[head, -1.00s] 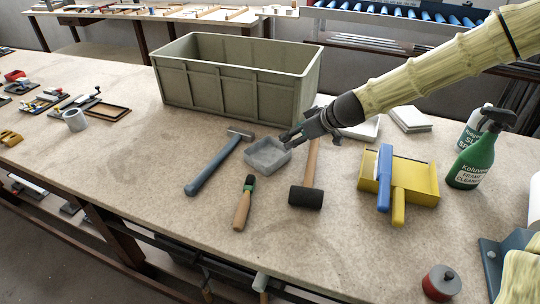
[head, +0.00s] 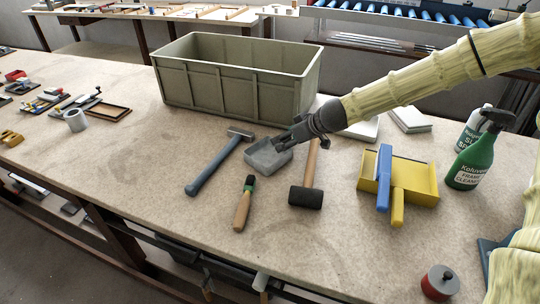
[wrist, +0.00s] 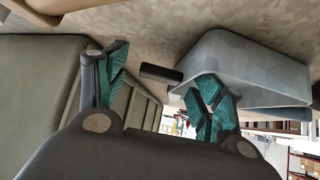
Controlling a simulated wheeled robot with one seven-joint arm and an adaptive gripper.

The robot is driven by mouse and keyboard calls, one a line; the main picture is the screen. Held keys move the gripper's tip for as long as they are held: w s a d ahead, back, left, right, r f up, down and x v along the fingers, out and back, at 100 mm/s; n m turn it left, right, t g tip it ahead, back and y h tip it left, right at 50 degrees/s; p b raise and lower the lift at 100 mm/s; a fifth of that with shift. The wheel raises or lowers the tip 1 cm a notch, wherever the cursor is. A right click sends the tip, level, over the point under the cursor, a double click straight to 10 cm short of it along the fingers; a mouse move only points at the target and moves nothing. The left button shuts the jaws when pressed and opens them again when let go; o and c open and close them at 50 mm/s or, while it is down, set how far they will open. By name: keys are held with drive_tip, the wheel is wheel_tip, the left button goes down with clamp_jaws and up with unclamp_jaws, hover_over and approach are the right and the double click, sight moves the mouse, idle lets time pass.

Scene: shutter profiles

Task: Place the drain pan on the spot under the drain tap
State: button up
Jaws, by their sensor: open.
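The drain pan looks to be the small grey square tray (head: 262,160), which sits upright on the workbench between the hammer and the mallet. It also shows large in the wrist view (wrist: 255,70). My gripper (head: 286,141) is open at the pan's far right edge. In the wrist view its two green-padded fingers (wrist: 162,88) are spread, the right one overlapping the pan's rim and the left one beside the crate. Whether a finger touches the pan I cannot tell. I cannot make out the drain tap or the spot under it.
A large olive crate (head: 225,88) stands behind the pan. A blue-handled hammer (head: 215,168), a chisel-like tool (head: 243,205) and a mallet (head: 306,190) lie close around it. A yellow dustpan with brush (head: 418,182) and spray bottles (head: 470,155) are to the right.

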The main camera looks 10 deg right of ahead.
clamp_jaws()
idle(0.3)
drive_tip(key=shift+r, duration=0.1)
